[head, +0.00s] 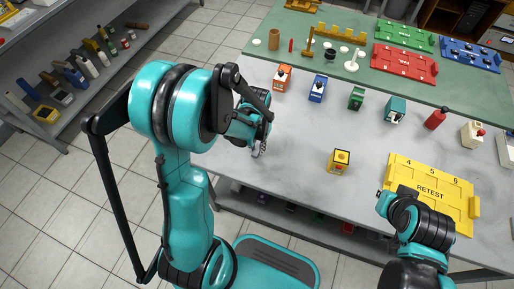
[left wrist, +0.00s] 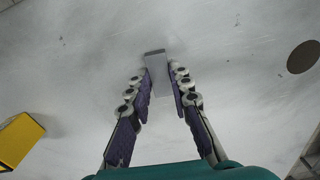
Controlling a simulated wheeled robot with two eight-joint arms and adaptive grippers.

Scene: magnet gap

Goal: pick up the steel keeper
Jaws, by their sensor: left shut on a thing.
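The steel keeper (left wrist: 156,59) is a small plain grey block, seen in the left wrist view between the tips of my left gripper (left wrist: 160,72). The purple-padded fingers are shut on its two sides, and its far end sticks out past the tips. In the head view my left gripper (head: 259,148) is over the left part of the grey table, and the keeper cannot be made out there. I cannot tell if the keeper touches the table. My right gripper (head: 382,203) is at the left edge of the yellow RETEST tray; its fingers are too small to read.
A yellow box with a dark top (head: 338,161) stands mid-table, with the yellow RETEST tray (head: 464,213) to its right. Several coloured devices, such as an orange one (head: 282,78), line the back. A dark disc (left wrist: 303,57) shows at right in the wrist view.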

